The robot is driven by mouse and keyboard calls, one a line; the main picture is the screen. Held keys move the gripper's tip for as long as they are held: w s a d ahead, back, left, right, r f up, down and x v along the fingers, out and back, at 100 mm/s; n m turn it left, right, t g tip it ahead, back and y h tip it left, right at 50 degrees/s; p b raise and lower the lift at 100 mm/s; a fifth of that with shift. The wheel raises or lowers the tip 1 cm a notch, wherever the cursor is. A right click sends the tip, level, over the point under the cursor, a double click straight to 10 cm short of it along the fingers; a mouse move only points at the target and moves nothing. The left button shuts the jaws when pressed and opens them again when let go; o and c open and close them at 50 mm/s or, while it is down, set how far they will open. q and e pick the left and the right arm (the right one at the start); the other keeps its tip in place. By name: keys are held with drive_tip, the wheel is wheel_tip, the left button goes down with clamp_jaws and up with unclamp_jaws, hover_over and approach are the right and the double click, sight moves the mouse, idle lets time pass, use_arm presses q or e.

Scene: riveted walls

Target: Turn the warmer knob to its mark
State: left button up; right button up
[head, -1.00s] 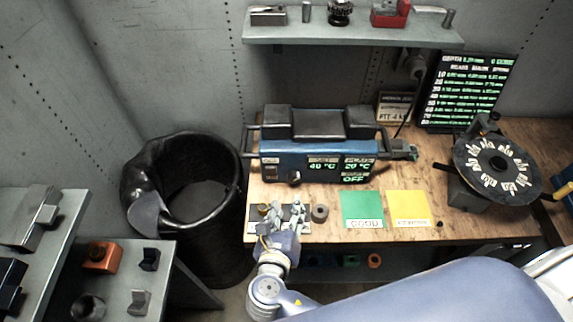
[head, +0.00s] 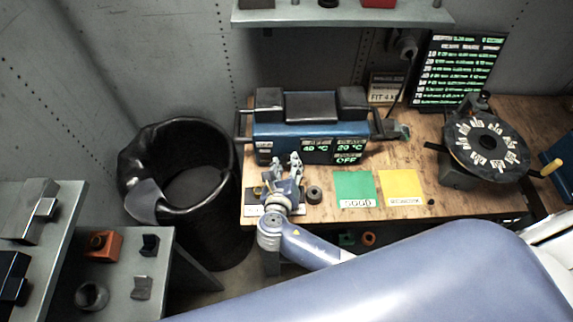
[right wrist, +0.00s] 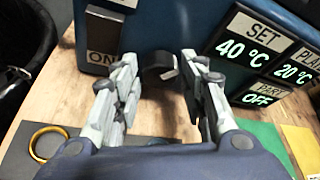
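The warmer (head: 312,131) is a blue box with dark pads on top, at the back of the wooden bench. Its displays (right wrist: 250,50) read SET 40 °C, PLATE 20 °C and PART OFF in the right wrist view. The dark round knob (right wrist: 160,68) on its front shows between my right fingertips, with gaps at both sides. My right gripper (head: 284,168) is open in front of the warmer; it also shows in the right wrist view (right wrist: 159,75). I cannot make out the knob's mark. My left gripper is not in view.
An ON switch (right wrist: 101,38) sits left of the knob. A dark ring (head: 314,195), a green card (head: 354,185) and a yellow card (head: 402,184) lie right of my gripper. A round dial stand (head: 487,146) is farther right. A black bin (head: 190,140) stands left of the bench.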

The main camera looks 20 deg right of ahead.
drive_tip(key=c, duration=0.8)
drive_tip(key=shift+w+a+r+n+p, duration=0.15)
drive_tip(key=shift+n+p, duration=0.35)
drive_tip(key=shift+p, duration=0.45)
drive_tip(key=shift+n+h+p, duration=0.7)
drive_tip(key=shift+n+p, duration=0.1)
drive_tip(key=shift+p, duration=0.15)
drive_tip(key=shift+f+n+h+p, duration=0.2)
drive_tip(key=shift+n+h+p, duration=0.25)
drive_tip(key=shift+n, duration=0.35)
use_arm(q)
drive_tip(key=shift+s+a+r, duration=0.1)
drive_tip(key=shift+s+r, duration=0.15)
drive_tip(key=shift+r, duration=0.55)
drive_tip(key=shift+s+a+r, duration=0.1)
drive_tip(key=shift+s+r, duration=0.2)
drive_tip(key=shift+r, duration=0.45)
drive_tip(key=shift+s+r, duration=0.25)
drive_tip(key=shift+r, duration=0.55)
use_arm(e)
drive_tip(key=shift+a+f+n+h, duration=0.1)
drive_tip(key=shift+n+h, duration=0.35)
drive_tip(key=shift+n, duration=0.35)
drive_tip(key=shift+t, duration=0.3)
